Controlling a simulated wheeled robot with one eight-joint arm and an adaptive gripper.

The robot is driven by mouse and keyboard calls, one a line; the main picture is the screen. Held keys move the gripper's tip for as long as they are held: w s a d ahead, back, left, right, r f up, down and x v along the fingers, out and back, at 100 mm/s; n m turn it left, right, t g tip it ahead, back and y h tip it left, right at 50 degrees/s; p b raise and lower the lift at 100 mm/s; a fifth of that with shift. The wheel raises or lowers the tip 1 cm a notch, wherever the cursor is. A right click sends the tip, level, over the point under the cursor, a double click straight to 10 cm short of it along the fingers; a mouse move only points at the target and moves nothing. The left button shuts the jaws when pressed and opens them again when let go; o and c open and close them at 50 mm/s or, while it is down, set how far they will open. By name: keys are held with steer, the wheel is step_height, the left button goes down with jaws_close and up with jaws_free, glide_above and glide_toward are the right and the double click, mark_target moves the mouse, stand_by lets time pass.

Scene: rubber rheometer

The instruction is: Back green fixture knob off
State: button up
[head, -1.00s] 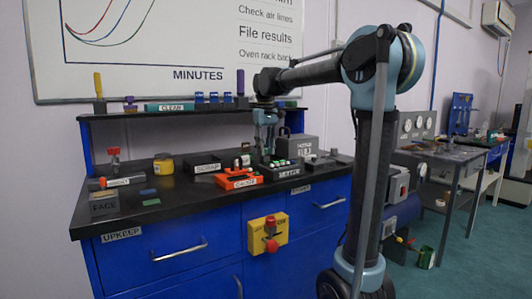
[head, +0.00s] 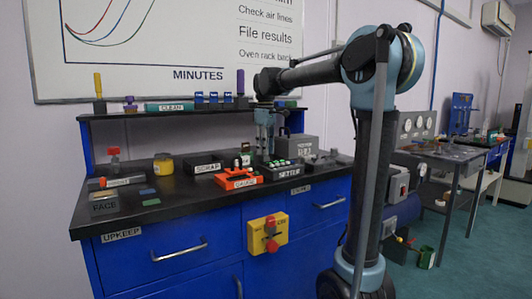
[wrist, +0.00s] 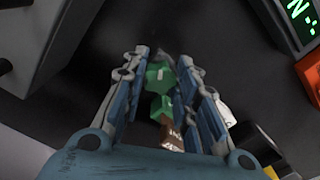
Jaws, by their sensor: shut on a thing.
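My gripper (wrist: 164,58) points down at the black bench top, with its two blue finger pads on either side of a green knob (wrist: 159,76). The gripper is shut on this knob. A second green piece (wrist: 160,106) shows between the fingers, nearer the palm, with a small brown labelled block (wrist: 172,134) beside it. How these pieces join is hard to tell. In the head view my gripper (head: 266,152) hangs low over the back of the bench, behind the SETTER box (head: 284,171). The knob cannot be made out there.
An orange GAUGE tray (head: 240,180) and a SCRAP box (head: 208,168) are near, in front and to the left. A grey box (head: 296,147) stands close on the right. A shelf (head: 180,114) runs above the back.

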steer(key=n, duration=0.3)
steer(key=shift+n, duration=0.3)
steer(key=shift+n, duration=0.6)
steer(key=o, duration=1)
steer(key=shift+r, duration=3.5)
